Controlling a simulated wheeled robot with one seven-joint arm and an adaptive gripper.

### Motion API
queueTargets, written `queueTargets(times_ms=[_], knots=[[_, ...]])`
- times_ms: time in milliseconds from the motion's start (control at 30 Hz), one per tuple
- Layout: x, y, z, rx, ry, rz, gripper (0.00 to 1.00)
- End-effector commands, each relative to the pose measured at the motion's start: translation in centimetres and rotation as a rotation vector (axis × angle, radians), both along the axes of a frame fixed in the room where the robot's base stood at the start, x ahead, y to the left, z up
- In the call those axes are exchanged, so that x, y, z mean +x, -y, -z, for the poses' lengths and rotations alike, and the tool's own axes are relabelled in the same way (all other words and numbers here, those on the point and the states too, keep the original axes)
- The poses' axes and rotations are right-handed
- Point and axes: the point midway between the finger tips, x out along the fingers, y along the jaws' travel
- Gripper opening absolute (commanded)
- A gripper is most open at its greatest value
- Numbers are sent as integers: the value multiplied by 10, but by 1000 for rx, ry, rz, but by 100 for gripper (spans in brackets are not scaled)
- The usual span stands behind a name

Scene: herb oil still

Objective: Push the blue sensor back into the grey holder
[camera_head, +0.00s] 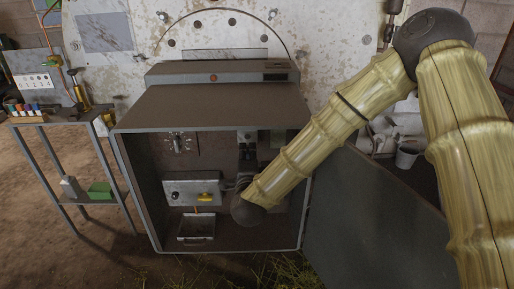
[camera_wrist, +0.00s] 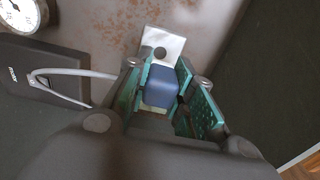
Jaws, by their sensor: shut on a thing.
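In the wrist view, my gripper (camera_wrist: 159,76) has its teal-padded fingers closed on both sides of the blue sensor (camera_wrist: 160,88). The sensor is a small blue block. Just beyond it is the pale grey holder (camera_wrist: 164,43), a plate with a dark round hole. The sensor's near end overlaps the holder's lower edge in the picture; I cannot tell whether they touch. In the head view, my gripper (camera_head: 246,165) is inside the open cabinet, right of its middle, partly hidden by my arm. The sensor cannot be made out there.
The open cabinet (camera_head: 121,185) has side walls around my arm, and its door (camera_head: 365,215) hangs open at right. A metal box with a yellow knob (camera_head: 206,197) is left of my gripper. The wrist view shows a grey cable (camera_wrist: 75,72), a dark box (camera_wrist: 35,75) and a gauge (camera_wrist: 18,14).

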Motion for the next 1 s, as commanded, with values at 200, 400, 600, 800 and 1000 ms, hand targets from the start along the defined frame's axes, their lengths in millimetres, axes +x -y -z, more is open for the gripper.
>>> queueTargets(times_ms=[200,400,600,800,1000], knots=[[12,0,0,0,1,0,0],[27,0,0,-1,1,0,0],[41,0,0,-1,1,0,0],[51,0,0,-1,1,0,0],[55,0,0,-1,1,0,0]])
